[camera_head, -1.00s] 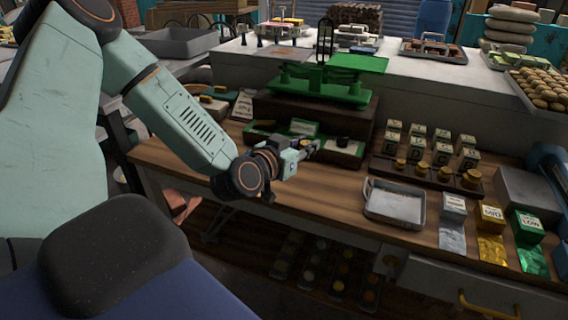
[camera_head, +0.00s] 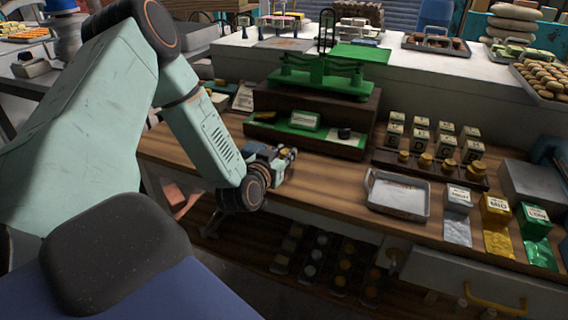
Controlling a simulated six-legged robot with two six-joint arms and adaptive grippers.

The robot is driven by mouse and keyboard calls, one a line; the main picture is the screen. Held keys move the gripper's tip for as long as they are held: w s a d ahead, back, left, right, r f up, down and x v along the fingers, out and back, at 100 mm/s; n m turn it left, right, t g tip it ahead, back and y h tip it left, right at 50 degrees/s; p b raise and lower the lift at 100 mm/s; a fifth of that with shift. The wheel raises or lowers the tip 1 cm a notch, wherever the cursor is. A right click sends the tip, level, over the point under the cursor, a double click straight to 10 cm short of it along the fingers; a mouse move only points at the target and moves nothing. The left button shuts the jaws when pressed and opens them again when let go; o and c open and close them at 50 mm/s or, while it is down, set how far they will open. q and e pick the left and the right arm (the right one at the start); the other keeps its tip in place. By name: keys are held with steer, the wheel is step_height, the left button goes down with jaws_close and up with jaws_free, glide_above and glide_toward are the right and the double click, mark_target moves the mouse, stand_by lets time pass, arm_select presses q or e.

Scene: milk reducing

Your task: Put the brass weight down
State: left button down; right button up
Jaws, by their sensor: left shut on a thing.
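My left gripper (camera_head: 288,156) is shut on a small brass weight, which is mostly hidden by the fingers. It is low over the wooden bench, just in front of the scale's dark base. I cannot tell whether the weight touches the bench. The green balance scale (camera_head: 320,82) stands on its stepped dark base behind the gripper. Several other brass weights (camera_head: 426,160) sit in a dark wooden rack (camera_head: 388,158) to the right. My right gripper is not in view.
A metal tray (camera_head: 398,195) lies on the bench right of the gripper. Silver, gold and green labelled blocks (camera_head: 495,207) stand further right. Small lettered boxes (camera_head: 420,135) stand behind the weight rack. The wooden bench (camera_head: 325,175) is bare between gripper and tray.

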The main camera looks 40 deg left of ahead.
arm_select(q)
steer(key=shift+f, duration=1.1)
steer(key=shift+w, duration=0.15)
steer(key=shift+f+b, duration=0.1)
steer(key=shift+b, duration=0.25)
steer(key=c, duration=1.1)
jaws_free()
steer(key=shift+c, duration=0.2)
